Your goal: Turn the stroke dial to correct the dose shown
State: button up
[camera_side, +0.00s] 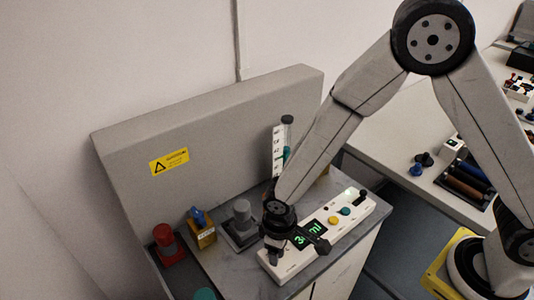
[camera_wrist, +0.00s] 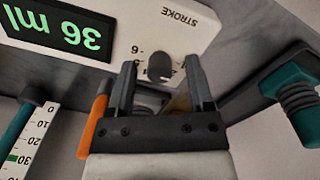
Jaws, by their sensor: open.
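The stroke dial is a small dark round knob (camera_wrist: 160,66) on the white panel (camera_wrist: 185,42), near the upside-down STROKE label, with printed numerals around it. My gripper (camera_wrist: 161,72) is open, one fingertip on each side of the dial; I cannot tell whether either finger touches it. The green display (camera_wrist: 52,28) reads 36 ml, upside down in the wrist view. In the side view my gripper (camera_side: 276,250) points down over the near left end of the white panel (camera_side: 290,268) and hides the dial and part of the display (camera_side: 311,235).
A white scale (camera_wrist: 25,135) with a green mark at 30 stands beside a teal rod. Yellow (camera_side: 333,220) and teal (camera_side: 345,211) buttons and a black lever (camera_side: 362,196) lie farther along the panel. Red (camera_side: 165,241), yellow-and-blue (camera_side: 201,230) and grey (camera_side: 241,222) fixtures stand left.

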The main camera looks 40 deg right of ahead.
jog(key=shift+r, duration=0.15)
jog(key=shift+a+r, duration=0.1)
jog(key=shift+r, duration=3.65)
jog(key=s+d+r+m+t, duration=0.1)
jog(key=s+d+r+m, duration=0.1)
jog(key=d, duration=0.7)
jog(key=s+d+r+m+t, duration=0.1)
jog(key=s+d+r+m, duration=0.2)
jog(key=d, duration=0.6)
jog(key=shift+d+m, duration=0.3)
jog(key=shift+w, duration=0.1)
